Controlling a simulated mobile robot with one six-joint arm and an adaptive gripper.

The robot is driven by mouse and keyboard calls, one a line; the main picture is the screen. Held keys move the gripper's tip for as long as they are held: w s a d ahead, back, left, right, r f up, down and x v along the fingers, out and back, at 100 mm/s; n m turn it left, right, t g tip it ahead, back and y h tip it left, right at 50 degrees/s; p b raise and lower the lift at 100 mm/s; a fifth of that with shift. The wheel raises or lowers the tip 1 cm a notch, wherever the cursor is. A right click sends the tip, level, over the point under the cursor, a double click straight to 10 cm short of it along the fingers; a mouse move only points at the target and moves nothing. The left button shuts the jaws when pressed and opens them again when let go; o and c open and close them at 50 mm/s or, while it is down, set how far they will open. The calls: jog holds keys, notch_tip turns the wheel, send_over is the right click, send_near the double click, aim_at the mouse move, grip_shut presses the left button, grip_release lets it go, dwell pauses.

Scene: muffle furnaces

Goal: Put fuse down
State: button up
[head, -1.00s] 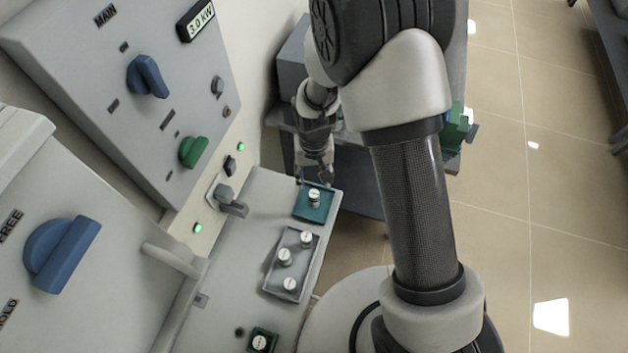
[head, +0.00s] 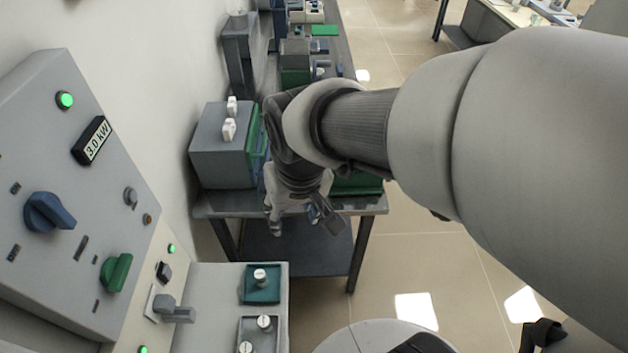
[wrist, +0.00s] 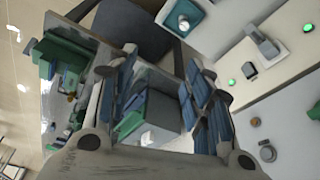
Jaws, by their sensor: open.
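A white fuse (head: 260,278) with a silver cap stands upright in the teal tray (head: 278,295) on the panel's ledge. The tray also shows in the wrist view (wrist: 196,12) with the fuse (wrist: 184,22) in it. My gripper (head: 304,222) is open and empty, beyond the ledge and over the grey side table. It is clear of the fuse. In the wrist view my gripper (wrist: 163,75) shows its blue finger pads spread apart, with nothing between them.
A grey tray (head: 243,331) holds more fuses, partly cut off below. The control panel (head: 75,165) with knobs stands left. The side table (head: 222,208) carries a grey box (head: 215,160) with white knobs. Tiled floor (head: 400,262) lies open at right.

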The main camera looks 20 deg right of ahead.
jog(key=s+d+r+t, duration=0.1)
jog(key=s+r, duration=0.1)
jog(key=s, duration=0.3)
jog(key=s+d+r, duration=0.2)
jog(key=s+r, duration=0.1)
jog(key=s, duration=0.3)
jog(key=shift+d+t, duration=0.25)
jog(key=shift+t, duration=0.15)
